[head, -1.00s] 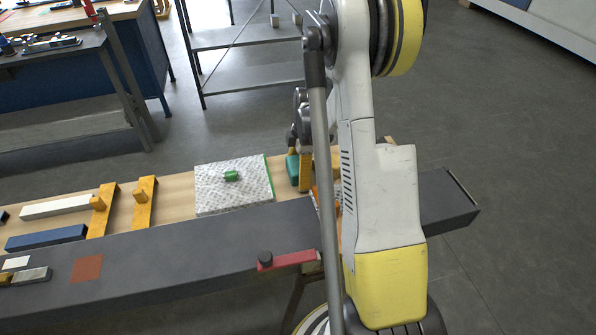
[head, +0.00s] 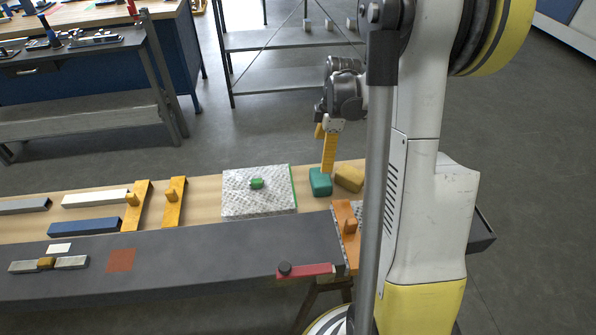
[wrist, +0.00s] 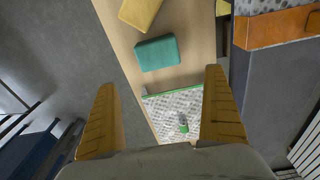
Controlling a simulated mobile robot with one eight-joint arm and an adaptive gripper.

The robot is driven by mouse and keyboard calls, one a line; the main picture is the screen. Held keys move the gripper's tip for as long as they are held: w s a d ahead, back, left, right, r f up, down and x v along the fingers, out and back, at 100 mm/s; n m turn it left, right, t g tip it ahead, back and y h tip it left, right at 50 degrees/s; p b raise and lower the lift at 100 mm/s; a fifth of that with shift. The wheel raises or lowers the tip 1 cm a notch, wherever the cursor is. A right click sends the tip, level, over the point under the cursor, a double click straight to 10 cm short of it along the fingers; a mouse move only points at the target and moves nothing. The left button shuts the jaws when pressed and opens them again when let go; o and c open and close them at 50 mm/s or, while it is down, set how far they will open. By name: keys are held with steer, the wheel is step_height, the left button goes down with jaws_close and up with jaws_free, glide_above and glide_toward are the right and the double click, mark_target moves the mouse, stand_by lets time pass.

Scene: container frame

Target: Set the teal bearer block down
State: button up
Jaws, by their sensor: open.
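The teal bearer block (head: 320,182) rests on the light wooden board (head: 205,205), just left of a yellow block (head: 349,178). In the wrist view the teal block (wrist: 157,53) lies flat, apart from the yellow block (wrist: 139,12). My gripper (head: 324,153) is above the teal block, with its yellow fingers spread and nothing between them. In the wrist view both fingers of my gripper (wrist: 160,82) show wide apart, with the block beyond them.
A speckled white plate (head: 240,200) with a green knob (head: 257,183) lies left of the teal block. A dark grey beam (head: 200,262) runs along the front, with an orange bracket (head: 346,235) at its right part. Yellow brackets (head: 174,202) stand farther left.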

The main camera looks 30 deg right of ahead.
steer(key=s+a+r+m+t, duration=0.2)
steer(key=a+r+m, duration=0.1)
steer(key=a+r, duration=0.6)
steer(key=s+a+r+m+t, duration=0.2)
steer(key=s+a+m, duration=0.2)
steer(key=s+a, duration=0.2)
steer(key=s+a+r+m+t, duration=0.2)
steer(key=s+a+m, duration=0.3)
steer(key=a, duration=0.5)
steer(key=shift+s+r+h, duration=0.4)
steer(key=shift+r, duration=0.1)
